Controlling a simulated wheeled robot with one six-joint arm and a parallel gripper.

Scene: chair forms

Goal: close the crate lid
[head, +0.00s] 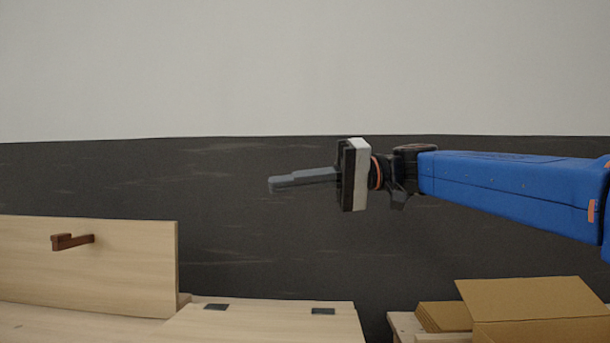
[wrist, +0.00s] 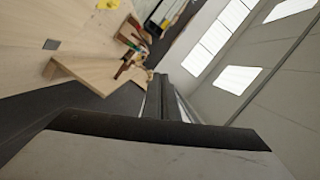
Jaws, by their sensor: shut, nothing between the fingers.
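My gripper (head: 273,184) is shut and empty, held level in the air with its fingers pointing left. Its dark fingers also show together in the wrist view (wrist: 165,106). Below it, at the bottom edge of the head view, is a pale wooden panel (head: 268,325) with two dark plates like hinges near its far edge. At the left stands an upright pale wooden panel (head: 120,275) with a brown handle (head: 72,241). I cannot tell for sure which panel is the crate lid. The crate's body is not clearly visible. My gripper touches neither panel.
An open cardboard box (head: 540,328) stands on a wooden surface at the lower right. A dark wall band (head: 250,230) runs behind everything. The wrist view shows a wooden board (wrist: 92,72), a yellow item (wrist: 108,4) and blurred small objects. Air around my gripper is clear.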

